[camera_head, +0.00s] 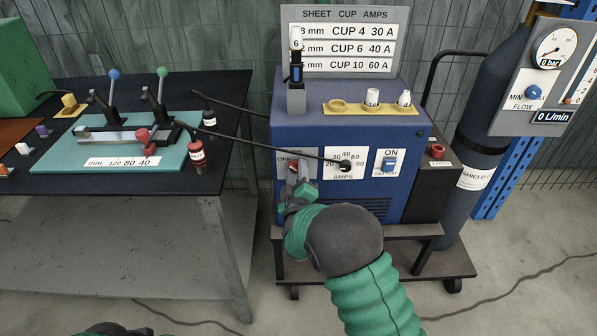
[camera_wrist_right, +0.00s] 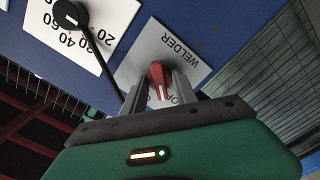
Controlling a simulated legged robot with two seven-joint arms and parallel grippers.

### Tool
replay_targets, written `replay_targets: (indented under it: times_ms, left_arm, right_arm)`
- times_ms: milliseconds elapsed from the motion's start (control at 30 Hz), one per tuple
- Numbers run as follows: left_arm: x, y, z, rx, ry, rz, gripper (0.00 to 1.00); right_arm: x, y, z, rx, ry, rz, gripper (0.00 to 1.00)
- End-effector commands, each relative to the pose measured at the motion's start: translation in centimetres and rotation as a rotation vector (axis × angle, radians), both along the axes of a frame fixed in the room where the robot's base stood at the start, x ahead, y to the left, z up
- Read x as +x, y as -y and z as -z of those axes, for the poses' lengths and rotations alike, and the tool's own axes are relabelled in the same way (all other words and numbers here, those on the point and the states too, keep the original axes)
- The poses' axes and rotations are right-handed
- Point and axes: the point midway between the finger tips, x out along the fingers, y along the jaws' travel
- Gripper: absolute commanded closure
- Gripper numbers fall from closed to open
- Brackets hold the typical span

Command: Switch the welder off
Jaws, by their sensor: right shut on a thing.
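The blue welder (camera_head: 345,120) stands on a cart. My right gripper (camera_wrist_right: 160,84) is shut on the knob, one finger at each side. In the head view my right gripper (camera_head: 297,178) partly covers the plate. My left gripper's fingers are out of view.
Right of the switch are the AMPS dial (camera_head: 345,163), with a black cable across it, and a gas-test switch (camera_head: 389,161). A gas cylinder (camera_head: 484,125) stands right of the welder. A dark workbench (camera_head: 225,150) with a teal mat (camera_head: 60,150) is at left.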

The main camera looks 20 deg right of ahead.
Motion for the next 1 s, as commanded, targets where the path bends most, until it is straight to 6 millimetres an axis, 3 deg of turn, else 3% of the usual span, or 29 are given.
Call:
replay_targets:
  times_ms: [267,1000]
  left_arm:
    - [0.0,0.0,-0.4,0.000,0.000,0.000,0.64]
    - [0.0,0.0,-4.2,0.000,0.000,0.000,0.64]
  right_arm:
    - [-0.1,0.3,0.2,-0.027,-0.017,0.005,1.00]
    - [-0.2,0.2,0.3,-0.453,-0.142,0.002,1.00]
